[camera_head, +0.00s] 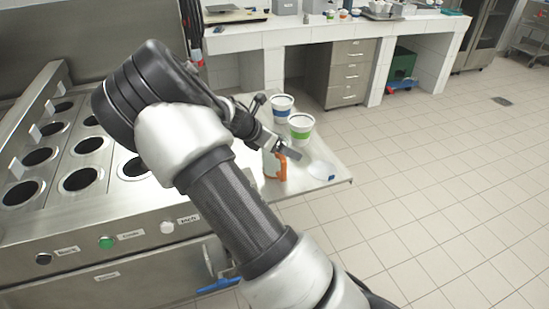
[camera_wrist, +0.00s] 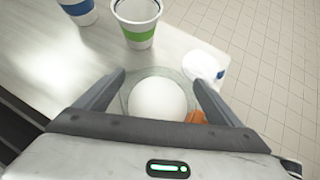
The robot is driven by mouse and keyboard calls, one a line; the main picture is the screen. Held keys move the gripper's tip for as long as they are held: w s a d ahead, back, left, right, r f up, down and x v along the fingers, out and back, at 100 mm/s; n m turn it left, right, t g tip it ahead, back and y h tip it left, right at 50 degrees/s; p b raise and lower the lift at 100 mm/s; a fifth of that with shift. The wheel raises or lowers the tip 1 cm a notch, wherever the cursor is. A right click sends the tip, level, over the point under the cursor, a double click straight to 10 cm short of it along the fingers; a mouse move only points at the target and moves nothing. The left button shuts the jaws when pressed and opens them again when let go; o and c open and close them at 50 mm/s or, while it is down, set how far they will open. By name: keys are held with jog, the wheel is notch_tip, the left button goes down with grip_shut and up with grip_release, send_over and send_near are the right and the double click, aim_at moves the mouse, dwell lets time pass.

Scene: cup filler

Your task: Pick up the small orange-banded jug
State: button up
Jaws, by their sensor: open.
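The small orange-banded jug (camera_head: 271,166) stands on the metal shelf beside the filler, with its orange handle to the right. In the wrist view the jug (camera_wrist: 158,98) is seen from above as a clear round rim around a white inside, with an orange part (camera_wrist: 196,117) at lower right. My gripper (camera_head: 284,149) is open at the jug's top. In the wrist view its fingers (camera_wrist: 161,78) lie on the left and right of the jug's rim. I cannot tell how far down they reach or whether they touch it.
A green-banded cup (camera_head: 301,127) and a blue-banded cup (camera_head: 282,106) stand behind the jug. A clear, whitish round item (camera_head: 321,170) lies on the shelf to the right. The filler's panel of round holes (camera_head: 81,179) is at left. Floor (camera_head: 440,190) at right is open.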

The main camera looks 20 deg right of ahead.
jog(key=c, duration=1.6)
jog(key=shift+o, duration=0.2)
notch_tip(320, 180, up, 10)
jog(key=shift+r+p, duration=0.1)
jog(key=shift+p, duration=1)
